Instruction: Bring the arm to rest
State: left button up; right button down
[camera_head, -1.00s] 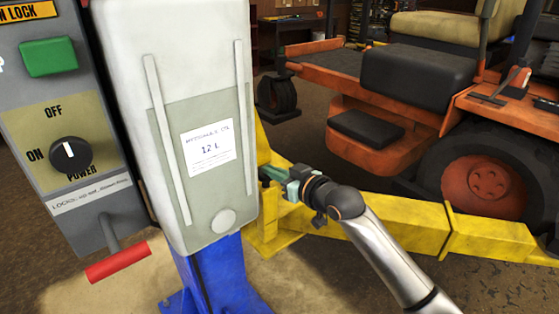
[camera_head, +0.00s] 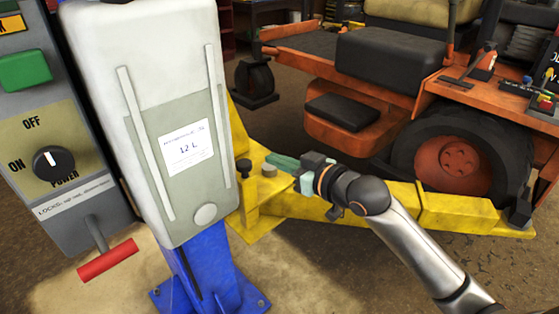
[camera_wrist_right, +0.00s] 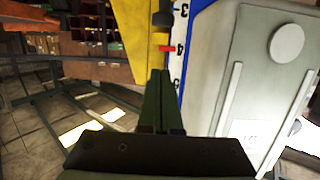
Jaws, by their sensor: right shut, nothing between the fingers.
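My right gripper (camera_head: 284,167) is shut and empty in the head view, over the yellow lift arm, to the right of the white hydraulic oil tank (camera_head: 150,90). In the right wrist view its two fingers (camera_wrist_right: 160,85) lie together, and the tank (camera_wrist_right: 265,70) stands close on the right. My right arm reaches in from the lower right. My left gripper is not in view.
A control box with a power knob (camera_head: 54,163), green button (camera_head: 24,70) and red handle (camera_head: 107,261) stands at the left. The yellow lift arm (camera_head: 470,213) runs beneath my arm. The orange mower (camera_head: 355,140) stands behind it. A blue post (camera_head: 208,275) supports the tank.

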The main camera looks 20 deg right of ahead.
jog(key=shift+s, duration=0.2)
dwell(0.4)
jog(key=s+a+f+m+g+h+p, duration=0.1)
jog(key=s+f, duration=0.3)
jog(key=f, duration=0.6)
jog(key=s+a+f+m+g+h+p, duration=0.1)
jog(key=s+f, duration=0.3)
jog(key=f, duration=0.5)
jog(key=s+a+f+g+h+p, duration=0.1)
jog(key=s+a+f+g, duration=0.2)
jog(key=s+f, duration=0.9)
jog(key=s, duration=0.4)
jog(key=shift+f, duration=0.4)
jog(key=c, duration=1.6)
grip_release()
jog(key=shift+s, duration=0.1)
